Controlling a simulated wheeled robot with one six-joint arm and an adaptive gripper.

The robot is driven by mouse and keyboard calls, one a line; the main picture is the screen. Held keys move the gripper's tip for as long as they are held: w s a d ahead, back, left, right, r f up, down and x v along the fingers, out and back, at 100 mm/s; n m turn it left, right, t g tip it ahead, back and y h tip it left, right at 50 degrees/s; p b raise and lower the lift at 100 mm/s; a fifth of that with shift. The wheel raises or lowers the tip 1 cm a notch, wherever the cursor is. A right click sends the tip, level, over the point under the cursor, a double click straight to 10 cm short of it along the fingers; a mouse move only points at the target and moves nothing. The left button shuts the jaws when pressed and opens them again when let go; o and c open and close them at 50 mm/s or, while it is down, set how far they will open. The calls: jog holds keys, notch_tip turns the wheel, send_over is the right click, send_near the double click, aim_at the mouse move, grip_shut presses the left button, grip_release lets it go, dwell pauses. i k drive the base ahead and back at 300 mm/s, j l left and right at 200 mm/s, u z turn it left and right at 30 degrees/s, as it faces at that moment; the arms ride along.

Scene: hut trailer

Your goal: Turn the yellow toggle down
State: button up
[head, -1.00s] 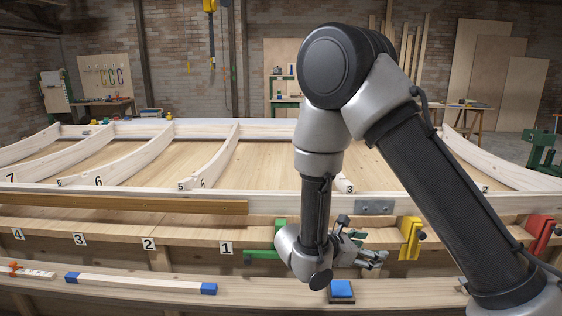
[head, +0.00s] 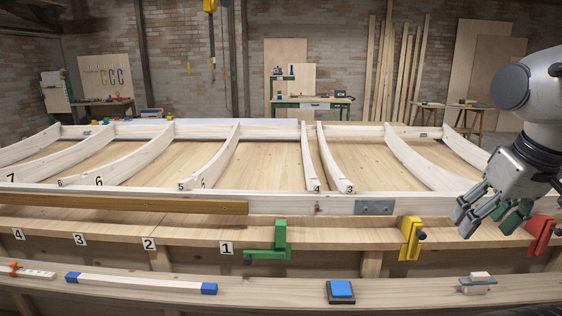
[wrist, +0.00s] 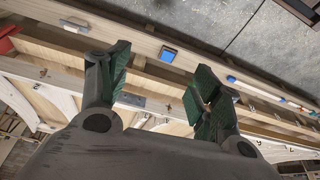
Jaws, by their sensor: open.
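The yellow toggle (head: 410,238) is mounted on the front edge of the wooden bench in the head view. Its body stands upright, with a small dark knob on its right side. My gripper (head: 488,216) is open and empty, above and to the right of the yellow toggle, apart from it. In the wrist view my gripper (wrist: 162,60) shows two spread fingers with green pads and nothing between them. I cannot make out the yellow toggle in the wrist view.
A red toggle (head: 541,236) is to the right, a green one (head: 279,240) to the left. A blue block on a dark base (head: 341,290) and a blue-ended stick (head: 140,283) lie on the front ledge. Curved wooden ribs (head: 222,157) stand behind the front rail (head: 285,206).

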aim_at(416, 245)
jog(key=i+l, duration=0.3)
jog(key=i+l+z, duration=0.15)
jog(key=i+l, duration=0.15)
jog(key=i, duration=0.25)
